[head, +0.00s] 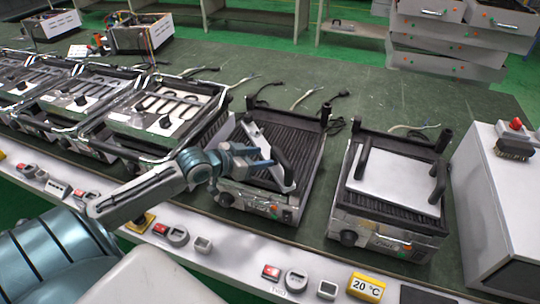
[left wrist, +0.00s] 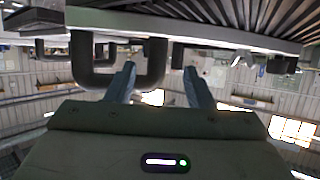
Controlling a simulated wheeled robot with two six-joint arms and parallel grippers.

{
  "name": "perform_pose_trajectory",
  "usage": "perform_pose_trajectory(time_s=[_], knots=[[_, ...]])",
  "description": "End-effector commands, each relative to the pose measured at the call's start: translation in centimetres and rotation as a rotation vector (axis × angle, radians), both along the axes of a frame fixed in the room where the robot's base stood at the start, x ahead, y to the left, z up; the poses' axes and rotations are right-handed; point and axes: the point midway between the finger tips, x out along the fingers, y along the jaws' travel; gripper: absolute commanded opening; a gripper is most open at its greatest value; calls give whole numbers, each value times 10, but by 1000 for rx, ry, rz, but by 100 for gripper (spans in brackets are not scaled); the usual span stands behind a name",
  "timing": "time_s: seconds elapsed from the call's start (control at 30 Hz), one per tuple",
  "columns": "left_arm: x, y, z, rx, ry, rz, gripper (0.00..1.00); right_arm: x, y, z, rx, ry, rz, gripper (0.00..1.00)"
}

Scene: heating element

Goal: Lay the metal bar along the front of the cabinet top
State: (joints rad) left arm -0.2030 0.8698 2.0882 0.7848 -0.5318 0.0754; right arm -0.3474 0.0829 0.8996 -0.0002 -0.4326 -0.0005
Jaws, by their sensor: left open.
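I cannot single out the metal bar in either view. A light grey cabinet (head: 503,205) stands at the right edge, with a red-knobbed part and a dark brush (head: 515,149) on its top. My left gripper (head: 268,158) is open over the middle grill (head: 300,125), by a tilted pale plate (head: 262,150) with a black handle (head: 281,168). In the left wrist view the fingers (left wrist: 160,88) are apart, close to a black U-shaped handle (left wrist: 157,65) under a ribbed plate (left wrist: 240,15). Whether they touch it is unclear. My right gripper is out of view.
Another grill (head: 350,215) with a flat pale plate stands between the middle grill and the cabinet. Small devices and a yellow 20 °C display (head: 366,287) sit along the bench's front edge. The green bench top (head: 390,100) behind the grills is mostly clear.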

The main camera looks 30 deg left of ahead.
Motion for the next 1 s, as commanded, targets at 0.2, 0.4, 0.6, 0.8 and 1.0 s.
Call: perform_pose_trajectory(time_s=[0.2, 0.4, 0.6, 0.8, 1.0], knots=[[17, -10, -13, -8, -1, 2, 48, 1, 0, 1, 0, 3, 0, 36], [32, -15, -20, -4, -1, 2, 48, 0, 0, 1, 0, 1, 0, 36], [35, -17, -22, -2, 1, 0, 48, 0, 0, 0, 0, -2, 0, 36], [35, -17, -22, -1, 0, -1, 36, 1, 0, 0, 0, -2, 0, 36], [35, -16, -22, -1, 0, -1, 0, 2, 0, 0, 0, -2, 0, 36]])
